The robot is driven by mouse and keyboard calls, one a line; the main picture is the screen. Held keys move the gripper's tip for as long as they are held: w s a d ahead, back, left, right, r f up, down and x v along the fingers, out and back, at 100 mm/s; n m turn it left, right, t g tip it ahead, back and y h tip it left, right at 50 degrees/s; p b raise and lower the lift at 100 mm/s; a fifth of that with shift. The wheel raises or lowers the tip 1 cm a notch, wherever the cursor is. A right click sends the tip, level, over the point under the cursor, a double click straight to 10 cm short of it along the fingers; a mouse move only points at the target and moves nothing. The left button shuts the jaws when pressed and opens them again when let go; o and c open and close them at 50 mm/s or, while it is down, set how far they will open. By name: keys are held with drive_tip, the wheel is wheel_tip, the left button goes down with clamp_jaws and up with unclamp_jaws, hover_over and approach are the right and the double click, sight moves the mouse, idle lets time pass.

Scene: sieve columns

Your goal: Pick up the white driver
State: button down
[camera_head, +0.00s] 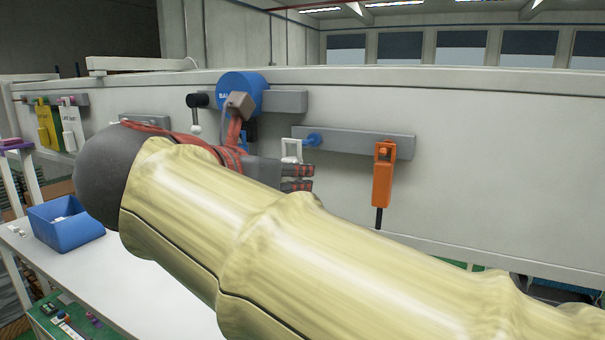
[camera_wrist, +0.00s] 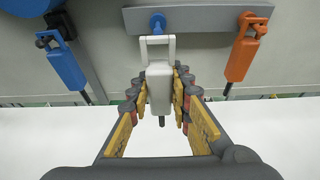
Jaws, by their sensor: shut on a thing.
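The white driver (camera_wrist: 159,88) is upright between the fingers of my gripper (camera_wrist: 163,100) in the wrist view, with its square loop handle at the top and its dark tip pointing down. My gripper is shut on its body from both sides. In the head view only the white handle (camera_head: 291,148) shows above my gripper (camera_head: 300,178); the body is hidden behind the fingers. The handle is just left of a blue peg (camera_head: 314,139) on a grey rail. In the wrist view the peg (camera_wrist: 157,22) is just above the handle; I cannot tell whether they touch.
An orange driver (camera_head: 382,182) hangs from the same rail (camera_head: 350,140) to the right. A blue driver (camera_wrist: 66,66) hangs to the left, near a blue round reel (camera_head: 240,88). A white table (camera_head: 150,290) with a blue bin (camera_head: 66,225) lies below.

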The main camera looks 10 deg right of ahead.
drive_tip(key=s+a+b, duration=0.1)
drive_tip(key=s+a, duration=0.5)
drive_tip(key=s, duration=0.3)
drive_tip(key=shift+s+a, duration=0.15)
drive_tip(key=shift+s, duration=0.1)
